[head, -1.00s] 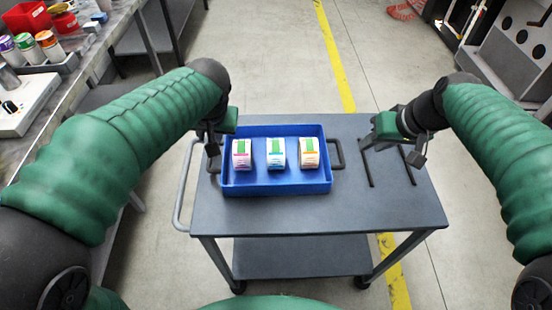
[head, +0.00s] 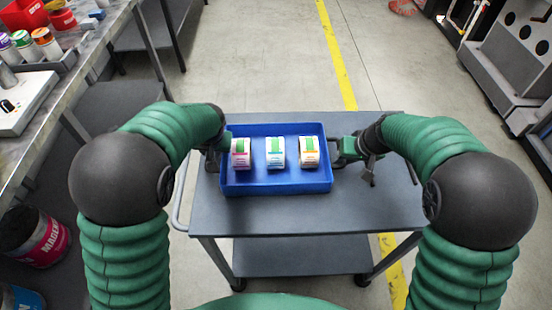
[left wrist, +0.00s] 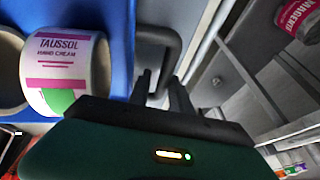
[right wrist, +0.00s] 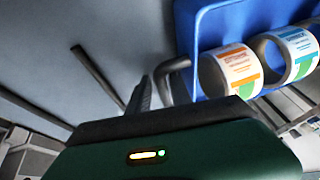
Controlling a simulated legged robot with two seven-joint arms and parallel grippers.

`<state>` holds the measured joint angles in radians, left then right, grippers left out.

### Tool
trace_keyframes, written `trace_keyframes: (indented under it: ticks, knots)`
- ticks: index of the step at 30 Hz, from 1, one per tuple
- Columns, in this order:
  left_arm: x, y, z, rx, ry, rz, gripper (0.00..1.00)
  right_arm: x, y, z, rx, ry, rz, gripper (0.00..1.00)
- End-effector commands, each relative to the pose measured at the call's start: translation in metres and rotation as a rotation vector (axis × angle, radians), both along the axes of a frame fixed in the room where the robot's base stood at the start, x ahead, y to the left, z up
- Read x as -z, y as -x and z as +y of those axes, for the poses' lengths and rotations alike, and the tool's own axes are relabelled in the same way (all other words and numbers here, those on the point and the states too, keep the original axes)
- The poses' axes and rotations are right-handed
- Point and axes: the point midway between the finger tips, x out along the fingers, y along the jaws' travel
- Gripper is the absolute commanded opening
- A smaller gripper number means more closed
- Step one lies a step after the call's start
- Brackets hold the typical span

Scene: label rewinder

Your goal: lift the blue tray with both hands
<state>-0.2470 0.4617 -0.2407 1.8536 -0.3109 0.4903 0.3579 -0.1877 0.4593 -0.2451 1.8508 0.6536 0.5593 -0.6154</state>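The blue tray (head: 276,188) lies flat on the grey cart and holds three white label rolls: pink (head: 240,154), blue (head: 275,153) and orange (head: 309,152). It has a dark handle at each short side. My left gripper (head: 214,160) is at the left handle. In the left wrist view, its fingers (left wrist: 160,90) stand apart with the handle (left wrist: 172,42) reaching between them. My right gripper (head: 340,150) is at the right handle. In the right wrist view, its fingers (right wrist: 162,92) appear apart around the handle (right wrist: 176,63); contact is unclear.
The grey cart top (head: 300,215) is clear in front of the tray. A workbench (head: 85,60) with cups and a red bin stands at the left. Buckets (head: 42,240) sit below it. A grey machine (head: 510,60) stands at the far right.

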Motion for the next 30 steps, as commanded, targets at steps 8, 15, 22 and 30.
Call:
trace_keyframes:
  ticks: [8,15,22,30]
  knots:
    - [0.0065,-0.0026,0.0015,0.001,0.001,-0.001,0.25,0.0066,-0.0023,0.0015,0.0,0.0,0.0,0.25]
    - [0.0064,-0.0025,0.0013,0.0,0.001,0.0,0.07,0.0065,-0.0025,0.0014,0.0,0.0,0.001,0.07]
    - [0.0064,-0.0027,0.0012,0.0,0.001,0.0,0.0,0.0066,-0.0024,0.0013,0.0,0.0,0.001,0.0]
    - [0.0063,-0.0027,0.0013,0.0,0.001,0.0,0.0,0.0067,-0.0023,0.0014,0.0,0.0,0.001,0.0]
